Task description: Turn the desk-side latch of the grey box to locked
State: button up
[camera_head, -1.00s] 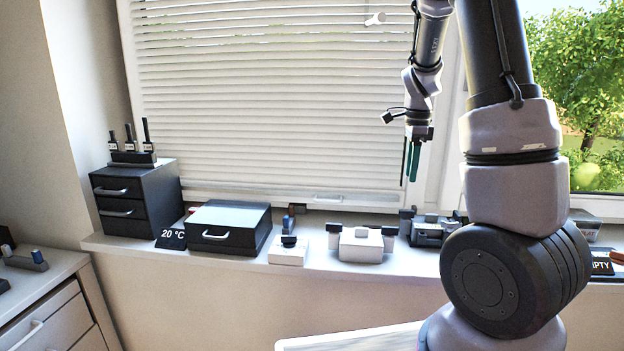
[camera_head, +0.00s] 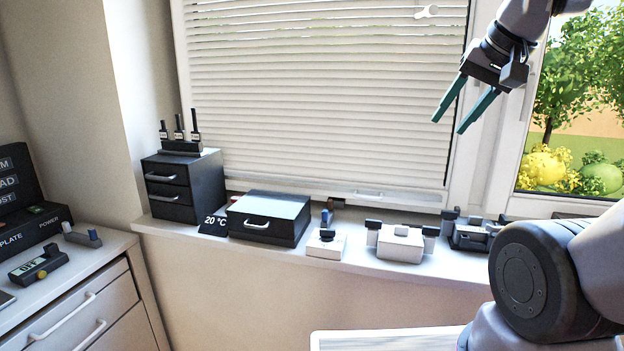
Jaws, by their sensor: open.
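A pale grey-white box (camera_head: 401,244) with a dark block-like latch at each side stands on the window sill. Its left latch (camera_head: 373,231) and right latch (camera_head: 431,238) both show as dark blocks. A darker grey box (camera_head: 468,238) with dark upright parts stands just right of it. I cannot tell which of the two is the grey box, or the lock state of any latch. My gripper (camera_head: 449,127) is open and empty, its two green fingers spread and pointing down-left in front of the blind, well above the sill and touching nothing.
On the sill stand a black drawer unit (camera_head: 183,187), a black box with a handle (camera_head: 268,217) and a small white switch block (camera_head: 326,244). A drawer cabinet (camera_head: 80,305) with small devices is at the left. A white board edge (camera_head: 390,338) shows at the bottom. The air above the sill is free.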

aim_at(503, 221)
jog(key=z, duration=0.75)
